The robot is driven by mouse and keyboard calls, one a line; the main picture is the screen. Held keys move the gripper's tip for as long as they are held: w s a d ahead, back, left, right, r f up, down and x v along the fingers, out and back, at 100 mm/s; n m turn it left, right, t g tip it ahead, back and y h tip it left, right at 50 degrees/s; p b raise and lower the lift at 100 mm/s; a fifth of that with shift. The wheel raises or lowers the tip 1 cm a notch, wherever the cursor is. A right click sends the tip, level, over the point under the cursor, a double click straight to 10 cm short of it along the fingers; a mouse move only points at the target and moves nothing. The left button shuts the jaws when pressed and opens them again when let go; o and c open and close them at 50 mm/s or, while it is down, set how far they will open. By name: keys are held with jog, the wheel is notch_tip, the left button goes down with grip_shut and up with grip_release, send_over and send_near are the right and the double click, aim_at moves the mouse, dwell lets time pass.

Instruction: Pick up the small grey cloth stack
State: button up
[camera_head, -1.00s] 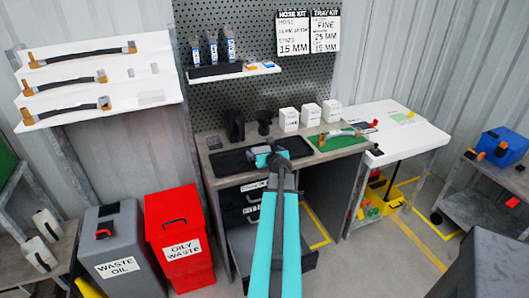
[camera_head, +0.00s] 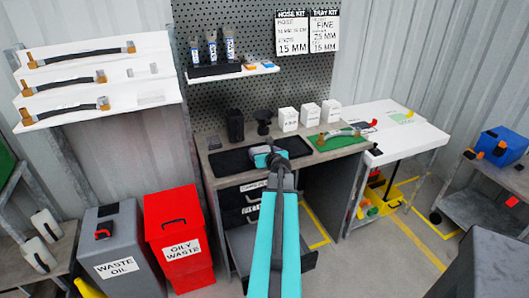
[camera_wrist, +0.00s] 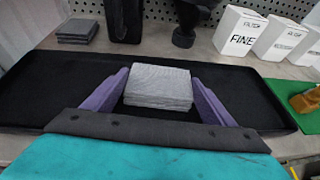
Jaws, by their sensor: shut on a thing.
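The small grey cloth stack (camera_wrist: 158,86) is a light grey, square, layered pile in the middle of the wrist view. My gripper (camera_wrist: 160,78) has a purple finger on each side of it and is shut on it. The stack is over the black tray (camera_wrist: 45,88); I cannot tell whether it touches the tray floor.
A darker grey stack (camera_wrist: 77,30) lies on the bench behind the tray's left end. White boxes (camera_head: 288,119) stand at the back right, beside a green mat (camera_head: 338,138) with a hose fitting. A dark upright object (camera_head: 235,125) stands behind the tray. An open drawer (camera_head: 245,240) sticks out below the bench.

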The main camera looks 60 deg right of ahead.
jog(key=shift+r, duration=0.1)
jog(key=shift+r, duration=1.7)
jog(key=s+r+b, duration=0.1)
jog(key=s+b, duration=0.2)
jog(key=s, duration=1.3)
jog(key=shift+r+b, duration=0.2)
jog(key=shift+b, duration=0.15)
